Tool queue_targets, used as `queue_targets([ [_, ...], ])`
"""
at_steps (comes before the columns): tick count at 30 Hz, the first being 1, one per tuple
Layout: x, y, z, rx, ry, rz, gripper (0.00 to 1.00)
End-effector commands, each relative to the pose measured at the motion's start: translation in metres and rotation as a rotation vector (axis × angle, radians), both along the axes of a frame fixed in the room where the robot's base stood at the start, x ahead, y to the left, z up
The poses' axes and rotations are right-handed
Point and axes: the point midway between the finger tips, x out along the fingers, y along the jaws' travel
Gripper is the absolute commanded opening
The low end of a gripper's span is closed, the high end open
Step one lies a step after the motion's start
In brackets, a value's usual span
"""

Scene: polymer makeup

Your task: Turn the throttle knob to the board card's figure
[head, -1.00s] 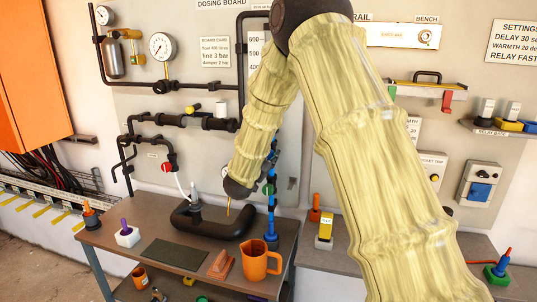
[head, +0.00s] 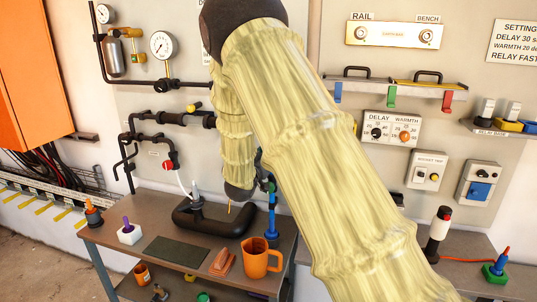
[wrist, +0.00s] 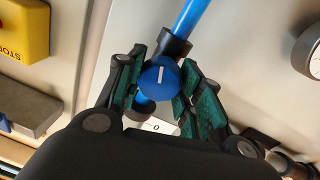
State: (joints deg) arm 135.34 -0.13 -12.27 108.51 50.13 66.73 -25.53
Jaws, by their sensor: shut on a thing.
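A round blue knob (wrist: 158,80) with a white pointer line shows in the wrist view, in front of a blue pipe (wrist: 192,17). My gripper (wrist: 162,82) has its green-padded fingers on either side of the knob, shut on it. The pointer line stands nearly upright in that view. A white plate (wrist: 157,126) with a small "0" shows just below, partly covered by the fingers. In the head view my arm hides the knob and most of the gripper. The board card is not visible now, as my arm covers its place.
A bench (head: 128,253) below carries an orange jug (head: 259,261), a black bent pipe (head: 215,222) and a dark mat (head: 176,251). A yellow stop box (wrist: 22,30) and a gauge (wrist: 314,58) flank the knob. Delay and warmth dials (head: 391,131) are on the right panel.

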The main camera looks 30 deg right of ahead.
Motion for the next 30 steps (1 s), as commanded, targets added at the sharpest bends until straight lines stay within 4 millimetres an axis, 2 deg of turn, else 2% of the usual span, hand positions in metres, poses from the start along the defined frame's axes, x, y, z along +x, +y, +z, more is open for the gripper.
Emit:
queue_targets([
  [1,-0.001,0.001,-0.006,0.004,0.010,0.001,0.12],
  [11,-0.002,0.001,-0.006,0.004,0.010,0.000,0.12],
  [12,-0.002,0.001,-0.006,0.005,0.011,0.000,0.43],
  [15,-0.001,0.001,-0.005,0.002,0.009,0.000,0.58],
  [25,-0.002,0.001,-0.002,0.001,0.004,-0.001,0.58],
  [30,-0.009,0.013,-0.002,0.000,0.004,0.002,0.58],
])
